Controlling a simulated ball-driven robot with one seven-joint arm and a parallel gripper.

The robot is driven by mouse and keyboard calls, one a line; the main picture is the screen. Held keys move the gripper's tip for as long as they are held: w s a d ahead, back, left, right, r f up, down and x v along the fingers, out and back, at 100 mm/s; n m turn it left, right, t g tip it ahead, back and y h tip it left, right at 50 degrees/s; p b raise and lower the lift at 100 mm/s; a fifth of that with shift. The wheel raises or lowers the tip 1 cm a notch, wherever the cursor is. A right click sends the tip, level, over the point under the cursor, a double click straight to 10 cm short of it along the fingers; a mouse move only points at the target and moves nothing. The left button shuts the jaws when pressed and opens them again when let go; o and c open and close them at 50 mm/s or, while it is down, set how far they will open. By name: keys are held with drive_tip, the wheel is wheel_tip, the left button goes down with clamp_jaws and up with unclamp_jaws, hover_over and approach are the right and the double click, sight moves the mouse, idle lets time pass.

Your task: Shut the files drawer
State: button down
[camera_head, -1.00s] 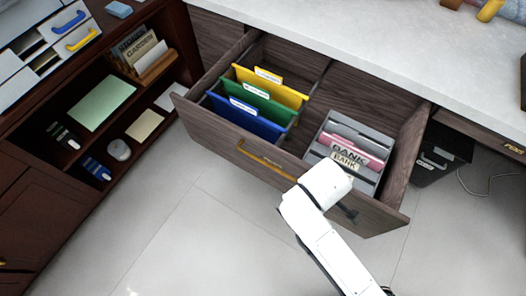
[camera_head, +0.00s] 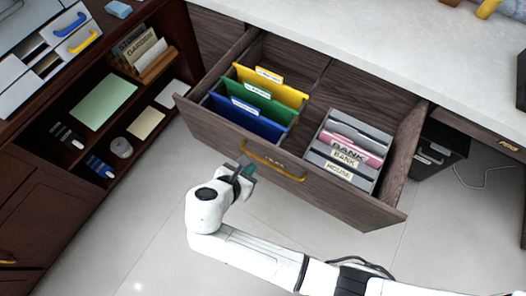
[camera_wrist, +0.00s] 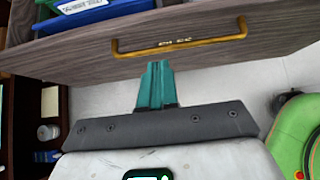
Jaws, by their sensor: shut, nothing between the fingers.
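The files drawer (camera_head: 225,137) is pulled out from under the desk, its dark wood front facing me. A yellow handle (camera_head: 272,160) is on its front, and it also shows in the wrist view (camera_wrist: 180,47). Inside are yellow, green and blue hanging files (camera_head: 262,100) at the left and a grey sorter (camera_head: 350,150) with labelled cards at the right. My gripper (camera_head: 246,172) is in front of the drawer, near the left end of the handle. In the wrist view its teal fingers (camera_wrist: 155,85) are together and empty, just below the handle; whether they touch the front I cannot tell.
A dark red shelf unit (camera_head: 95,165) with papers and small items stands at the left. The light worktop (camera_head: 400,45) is behind the drawer. A black bin (camera_head: 437,150) stands at the right under the desk. The tiled floor (camera_head: 150,220) in front is clear.

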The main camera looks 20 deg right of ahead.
sight(268, 149)
drive_tip(key=w+d+f, duration=0.1)
drive_tip(key=d, duration=0.1)
drive_tip(key=w+d+f, duration=0.1)
drive_tip(key=w+d, duration=0.1)
drive_tip(key=w+d+f, duration=0.1)
drive_tip(key=d, duration=0.1)
drive_tip(key=shift+w+f, duration=0.15)
drive_tip(key=shift+w+d, duration=0.1)
drive_tip(key=shift+d, duration=0.05)
drive_tip(key=w+d, duration=0.4)
drive_tip(key=d, duration=0.1)
drive_tip(key=w+d, duration=0.4)
drive_tip(key=d, duration=0.2)
drive_tip(key=w+d, duration=0.4)
drive_tip(key=d, duration=0.1)
drive_tip(key=shift+d+f+b, duration=0.1)
drive_tip(key=shift+d+b, duration=0.25)
drive_tip(key=w+d+b, duration=0.3)
drive_tip(key=w+d, duration=0.1)
drive_tip(key=d, duration=0.1)
drive_tip(key=w+d+b, duration=0.3)
drive_tip(key=w+d, duration=0.1)
drive_tip(key=d, duration=0.2)
drive_tip(key=w+d+b, duration=0.3)
drive_tip(key=w+d, duration=0.1)
drive_tip(key=d, duration=0.1)
drive_tip(key=shift+w+d, duration=0.1)
drive_tip(key=shift+d, duration=0.3)
drive_tip(key=shift+w+d+b, duration=0.75)
drive_tip(key=shift+d, duration=0.2)
